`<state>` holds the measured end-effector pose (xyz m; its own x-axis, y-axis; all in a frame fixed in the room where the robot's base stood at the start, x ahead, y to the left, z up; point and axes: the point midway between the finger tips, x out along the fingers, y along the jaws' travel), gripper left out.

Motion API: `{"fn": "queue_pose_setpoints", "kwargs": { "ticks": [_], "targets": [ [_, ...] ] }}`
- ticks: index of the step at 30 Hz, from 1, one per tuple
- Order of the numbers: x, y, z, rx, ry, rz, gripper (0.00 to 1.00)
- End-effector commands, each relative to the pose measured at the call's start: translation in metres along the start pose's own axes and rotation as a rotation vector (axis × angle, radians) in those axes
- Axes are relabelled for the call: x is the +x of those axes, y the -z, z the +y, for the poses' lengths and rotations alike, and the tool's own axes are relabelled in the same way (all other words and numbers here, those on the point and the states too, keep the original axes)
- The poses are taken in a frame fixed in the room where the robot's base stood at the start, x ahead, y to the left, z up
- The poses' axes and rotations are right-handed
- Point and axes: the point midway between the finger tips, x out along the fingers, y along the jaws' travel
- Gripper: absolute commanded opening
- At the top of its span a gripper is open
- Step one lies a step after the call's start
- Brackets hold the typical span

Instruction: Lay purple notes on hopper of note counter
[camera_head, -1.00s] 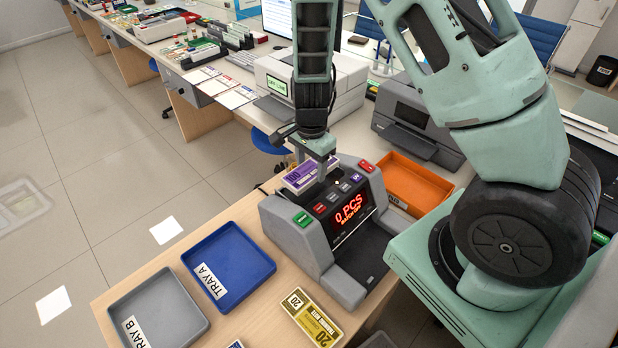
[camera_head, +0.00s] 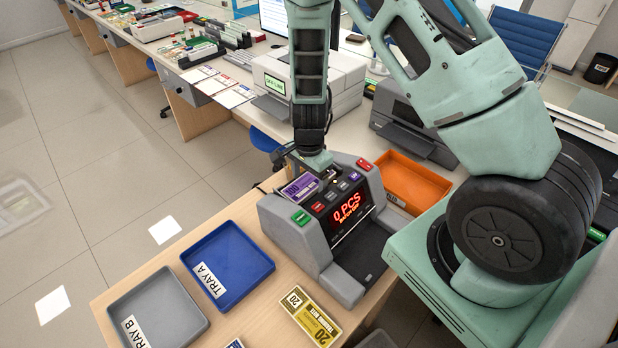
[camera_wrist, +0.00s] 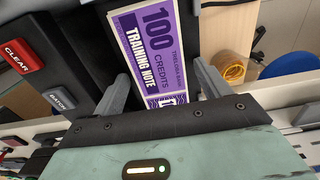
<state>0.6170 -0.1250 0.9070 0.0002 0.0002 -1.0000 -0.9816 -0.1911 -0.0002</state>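The purple notes (camera_head: 300,188) lie on the hopper at the top rear of the grey note counter (camera_head: 288,222). In the wrist view the notes (camera_wrist: 155,50) show their "100 credits training note" face, with their near end between my fingers. My gripper (camera_wrist: 165,88) is open, with a finger on each side of the notes and small gaps visible. In the head view my gripper (camera_head: 306,162) is just above and behind the notes and partly hides them. The counter's red display (camera_head: 349,210) reads 0 PCS.
A blue tray A (camera_head: 262,262) and a grey tray B (camera_head: 190,292) stand left of the counter. Yellow 20 notes (camera_head: 311,316) lie in front. An orange tray (camera_head: 440,183) is to the right. A roll of tape (camera_wrist: 235,72) shows in the wrist view.

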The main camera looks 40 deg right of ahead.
Motion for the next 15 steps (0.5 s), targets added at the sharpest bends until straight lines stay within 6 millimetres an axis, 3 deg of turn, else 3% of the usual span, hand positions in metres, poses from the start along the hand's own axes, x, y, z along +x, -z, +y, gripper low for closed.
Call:
{"fn": "queue_pose_setpoints", "kwargs": {
  "ticks": [9,15],
  "targets": [
    [-0.008,0.0,-0.001,-0.001,0.002,0.001,0.76],
    [-0.042,-0.001,-0.002,-0.003,0.006,0.002,0.76]
  ]
}}
